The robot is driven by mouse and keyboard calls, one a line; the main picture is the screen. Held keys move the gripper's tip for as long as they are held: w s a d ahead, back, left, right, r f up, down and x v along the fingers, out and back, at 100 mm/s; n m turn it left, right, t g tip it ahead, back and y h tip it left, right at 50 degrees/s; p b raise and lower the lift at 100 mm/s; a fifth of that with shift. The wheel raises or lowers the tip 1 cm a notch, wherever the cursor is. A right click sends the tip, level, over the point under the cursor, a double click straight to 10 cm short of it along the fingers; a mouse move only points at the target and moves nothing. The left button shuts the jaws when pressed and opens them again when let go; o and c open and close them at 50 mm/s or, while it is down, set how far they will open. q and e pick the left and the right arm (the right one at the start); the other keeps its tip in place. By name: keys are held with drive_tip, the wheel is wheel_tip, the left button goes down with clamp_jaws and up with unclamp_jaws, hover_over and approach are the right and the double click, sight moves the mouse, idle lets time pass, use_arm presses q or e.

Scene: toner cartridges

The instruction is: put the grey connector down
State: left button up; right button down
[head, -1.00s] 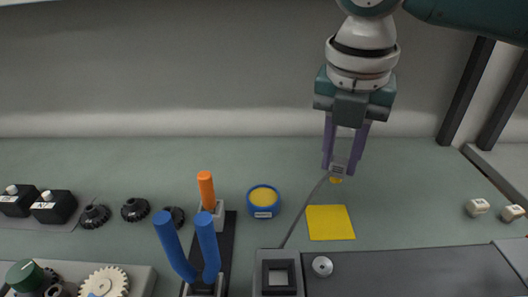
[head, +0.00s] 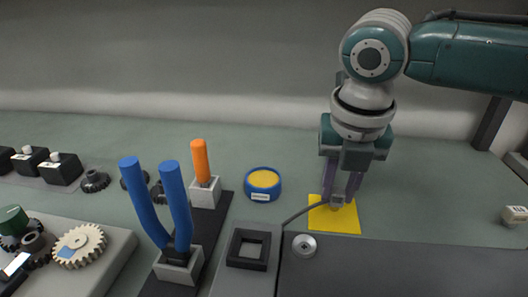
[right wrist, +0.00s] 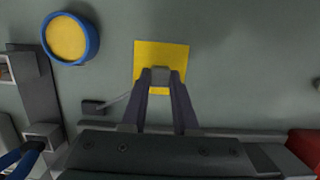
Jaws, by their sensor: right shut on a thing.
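My right gripper (head: 341,196) is shut on the grey connector (head: 337,203). The connector is small and blocky, with a thin grey cable (head: 300,214) leading off to the left. It is over the yellow square (head: 348,220), near the square's upper part in the head view. In the right wrist view the connector (right wrist: 160,75) sits between the fingertips (right wrist: 161,84), over the yellow square (right wrist: 178,50). I cannot tell whether it touches the surface. My left gripper is not in view.
A blue round tin with a yellow top (head: 263,183) stands left of the square. A dark grey panel (head: 400,265) with a round metal knob (head: 304,245) and a square socket block (head: 249,250) lies in front. Blue-handled pliers (head: 177,205) and an orange-handled tool (head: 201,160) stand further left.

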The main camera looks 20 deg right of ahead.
drive_tip(key=shift+f, duration=0.35)
drive_tip(key=shift+f, duration=0.2)
drive_tip(key=c, duration=0.7)
unclamp_jaws()
drive_tip(key=r+p, duration=0.1)
drive_tip(key=r, duration=0.3)
drive_tip(key=s+r+p, duration=0.1)
drive_tip(key=r, duration=0.3)
drive_tip(key=s+a+r, duration=0.1)
drive_tip(key=r, duration=0.3)
drive_tip(key=shift+a+r+p, duration=0.1)
drive_tip(key=shift+p, duration=0.3)
